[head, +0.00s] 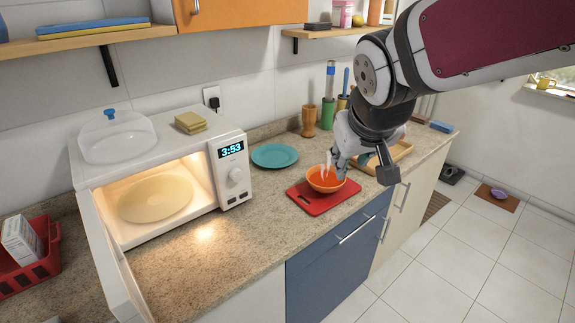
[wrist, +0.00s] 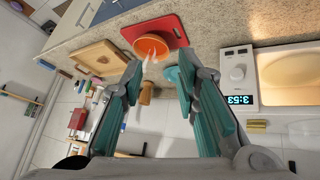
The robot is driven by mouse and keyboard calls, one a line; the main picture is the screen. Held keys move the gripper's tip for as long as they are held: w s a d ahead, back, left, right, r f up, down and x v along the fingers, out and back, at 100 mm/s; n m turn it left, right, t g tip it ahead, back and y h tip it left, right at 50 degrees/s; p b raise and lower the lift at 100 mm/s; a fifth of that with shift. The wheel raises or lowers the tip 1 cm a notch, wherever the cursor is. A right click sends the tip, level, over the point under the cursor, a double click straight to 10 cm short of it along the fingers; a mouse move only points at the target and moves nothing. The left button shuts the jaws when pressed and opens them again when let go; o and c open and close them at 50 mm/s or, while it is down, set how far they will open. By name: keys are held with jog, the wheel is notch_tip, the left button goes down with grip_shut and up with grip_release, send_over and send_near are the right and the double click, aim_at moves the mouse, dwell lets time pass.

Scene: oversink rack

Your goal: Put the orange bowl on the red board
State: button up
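The orange bowl (head: 326,181) is upright and appears to rest on the red board (head: 318,204), toward the board's far right part, with pale steam-like wisps above it. In the wrist view the orange bowl (wrist: 155,41) also lies over the red board (wrist: 133,31). My gripper (head: 338,160) is just above and behind the bowl in the head view. In the wrist view my gripper (wrist: 158,78) has its two teal fingers wide apart, with nothing held between them; the bowl is beyond the fingertips.
A teal plate (head: 274,155) lies left of the board. The open microwave (head: 160,228) stands farther left, with a plate (head: 156,197) inside and a clear dome (head: 116,141) on top. A wooden tray (head: 400,156) is right of the board. The counter before the microwave is clear.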

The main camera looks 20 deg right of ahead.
jog(key=s+a+y, duration=0.1)
jog(key=s+a, duration=0.2)
jog(key=s, duration=0.3)
jog(key=s+a+r+n+g+y, duration=0.1)
jog(key=s+a, duration=0.3)
jog(key=s, duration=0.2)
jog(key=shift+s+a+y, duration=0.3)
jog(key=shift+s+y, duration=0.05)
jog(key=shift+y, duration=0.05)
jog(key=shift+a, duration=0.1)
